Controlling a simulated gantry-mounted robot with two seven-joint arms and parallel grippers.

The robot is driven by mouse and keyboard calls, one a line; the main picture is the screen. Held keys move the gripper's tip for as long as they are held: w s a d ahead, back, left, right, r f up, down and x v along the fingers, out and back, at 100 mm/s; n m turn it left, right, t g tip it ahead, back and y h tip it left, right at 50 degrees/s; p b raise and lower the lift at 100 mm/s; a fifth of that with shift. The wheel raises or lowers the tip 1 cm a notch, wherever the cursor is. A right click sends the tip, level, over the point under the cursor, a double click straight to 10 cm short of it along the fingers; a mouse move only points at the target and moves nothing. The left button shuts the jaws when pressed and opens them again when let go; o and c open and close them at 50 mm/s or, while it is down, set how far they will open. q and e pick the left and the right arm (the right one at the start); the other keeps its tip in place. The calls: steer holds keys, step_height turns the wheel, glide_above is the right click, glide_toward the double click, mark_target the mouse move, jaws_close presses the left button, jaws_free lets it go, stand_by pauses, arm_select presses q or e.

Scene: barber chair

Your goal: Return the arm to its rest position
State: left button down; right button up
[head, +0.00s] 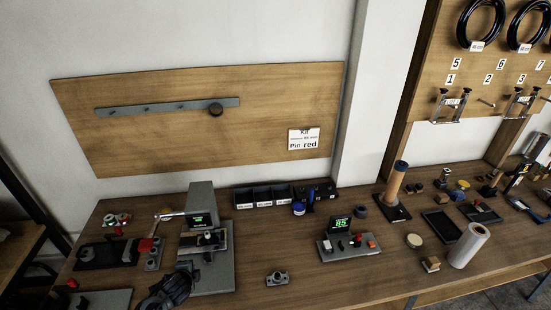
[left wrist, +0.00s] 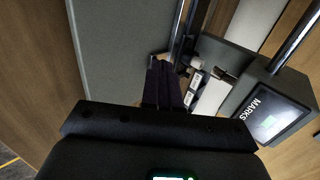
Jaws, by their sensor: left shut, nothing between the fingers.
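My left gripper (left wrist: 162,82) is shut and empty in the left wrist view, its dark fingers together over a grey base plate (left wrist: 115,45). In the head view, a dark rounded shape at the bottom edge looks like my left gripper (head: 184,272), beside the front left of the grey device (head: 201,196) with a small green display. The device's screen housing, with the word MARKS, shows at the right of the left wrist view (left wrist: 272,115). Its fingers are hard to make out in the head view. My right gripper is not in view.
A small 85 display unit (head: 341,224) stands mid-bench, with a small metal block (head: 277,278) in front left of it. Black bins (head: 262,196) line the back. A white roll (head: 469,245) and a black tray (head: 441,225) are at right. Bare bench lies around the block.

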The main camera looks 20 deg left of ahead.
arm_select(q)
steer(key=shift+g+h, duration=0.4)
steer(key=shift+h, duration=0.1)
steer(key=s+d+f, duration=0.4)
steer(key=s+f, duration=0.1)
steer(key=shift+f, duration=0.2)
steer(key=s+d+r+n+g+h, duration=0.1)
steer(key=s+d+r+n+h, duration=0.1)
steer(key=s+d, duration=0.65)
steer(key=s+d+r+n+g+h, duration=0.1)
steer(key=s+d+r+n+h, duration=0.1)
steer(key=s+d, duration=0.65)
steer(key=s+d+r+n+p, duration=0.1)
steer(key=d+r+n+p, duration=0.1)
steer(key=r+p, duration=0.7)
steer(key=s+d+r+n+g+p, duration=0.1)
steer(key=r+p, duration=0.9)
steer(key=r, duration=1)
steer(key=d+n, duration=0.1)
steer(key=n, duration=0.1)
steer(key=shift+s+d+r+n, duration=0.25)
steer(key=shift+s+d+n, duration=0.05)
